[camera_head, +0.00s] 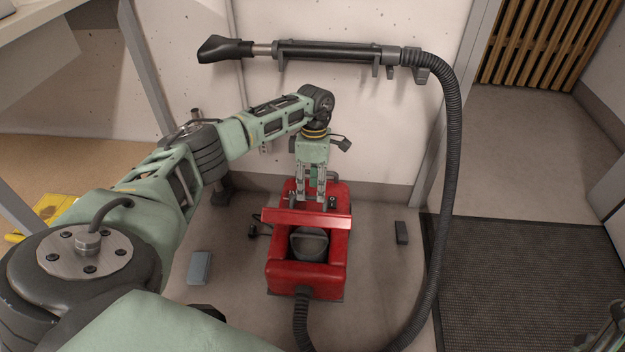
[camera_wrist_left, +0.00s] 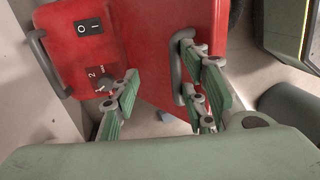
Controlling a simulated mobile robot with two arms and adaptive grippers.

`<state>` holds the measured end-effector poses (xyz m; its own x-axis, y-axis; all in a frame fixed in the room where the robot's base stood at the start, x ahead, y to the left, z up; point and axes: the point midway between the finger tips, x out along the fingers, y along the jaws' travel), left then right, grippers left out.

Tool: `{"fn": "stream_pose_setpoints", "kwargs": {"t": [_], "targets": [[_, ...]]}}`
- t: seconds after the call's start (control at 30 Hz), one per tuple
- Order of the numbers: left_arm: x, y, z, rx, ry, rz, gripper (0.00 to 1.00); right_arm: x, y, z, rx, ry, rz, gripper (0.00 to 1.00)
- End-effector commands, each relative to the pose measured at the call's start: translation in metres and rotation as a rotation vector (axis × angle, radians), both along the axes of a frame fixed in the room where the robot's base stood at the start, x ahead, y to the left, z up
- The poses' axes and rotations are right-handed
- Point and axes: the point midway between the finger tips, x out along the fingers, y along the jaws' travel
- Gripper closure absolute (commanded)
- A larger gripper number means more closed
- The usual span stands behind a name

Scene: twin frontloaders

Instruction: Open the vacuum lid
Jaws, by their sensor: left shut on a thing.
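The red vacuum (camera_head: 334,268) stands on the floor by the wall. Its red lid (camera_head: 305,218) is raised at the back of the body, and a grey round part shows in the open top. In the left wrist view the red lid (camera_wrist_left: 160,60) has a grey handle (camera_wrist_left: 184,65). My left gripper (camera_head: 316,200) is at the raised lid, behind its upper edge. The exact contact is partly hidden. My right gripper (camera_head: 602,338) shows partly, dark, at the lower right corner.
A black hose (camera_head: 452,150) runs from the wall-hung wand (camera_head: 330,52) down to the vacuum's front. A grey block (camera_head: 199,267) and a dark block (camera_head: 401,232) lie beside the vacuum. A dark mat (camera_head: 510,280) covers the right floor.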

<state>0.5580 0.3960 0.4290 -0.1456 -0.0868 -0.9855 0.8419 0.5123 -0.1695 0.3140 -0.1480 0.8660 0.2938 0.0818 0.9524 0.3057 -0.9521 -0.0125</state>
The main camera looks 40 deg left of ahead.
Motion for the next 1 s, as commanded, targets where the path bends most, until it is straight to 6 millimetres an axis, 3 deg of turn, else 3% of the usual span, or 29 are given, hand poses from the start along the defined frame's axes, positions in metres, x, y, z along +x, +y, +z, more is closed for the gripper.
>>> {"fn": "stream_pose_setpoints", "kwargs": {"t": [0.07,0.53,0.7,1.0], "targets": [[0.002,0.003,0.007,0.008,-0.006,0.003,0.72,0.000,0.000,-0.001,0.000,0.000,-0.001,0.60],[0.014,0.008,0.102,0.002,-0.005,0.001,0.72,-0.001,0.000,0.000,0.000,-0.001,-0.002,0.60],[0.015,0.008,0.116,0.002,-0.002,0.001,0.72,0.000,-0.001,0.000,0.000,-0.001,-0.002,0.60],[0.015,0.008,0.119,0.001,-0.002,0.000,0.72,-0.001,-0.001,0.001,0.000,-0.001,-0.002,0.60]]}}
